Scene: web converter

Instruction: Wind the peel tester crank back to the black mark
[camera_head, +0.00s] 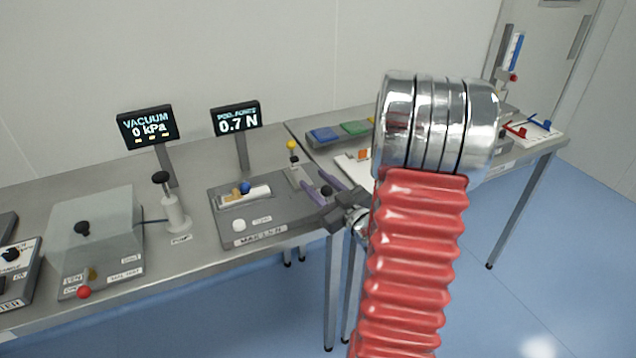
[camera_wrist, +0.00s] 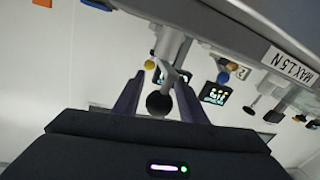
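The peel tester (camera_head: 262,220) is a grey plate on the bench with a blue knob, a white button and a front label reading MAX 1.5 N, which also shows in the wrist view (camera_wrist: 288,65). Its display (camera_head: 236,119) reads 0.7 N. The crank's black ball knob (camera_head: 326,191) is at the tester's right end; it shows in the wrist view (camera_wrist: 159,104). My gripper (camera_head: 318,182) has its two purple fingers apart, one on each side of the knob, with gaps visible in the wrist view (camera_wrist: 158,95). I cannot make out the black mark.
A vacuum display (camera_head: 148,126) reading 0 kPa, a hand pump (camera_head: 174,212) and a clear-lidded box (camera_head: 97,240) stand to the left. Coloured trays (camera_head: 355,129) lie behind my red arm, which hides part of the right bench. A yellow-topped post (camera_head: 293,160) stands close behind the fingers.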

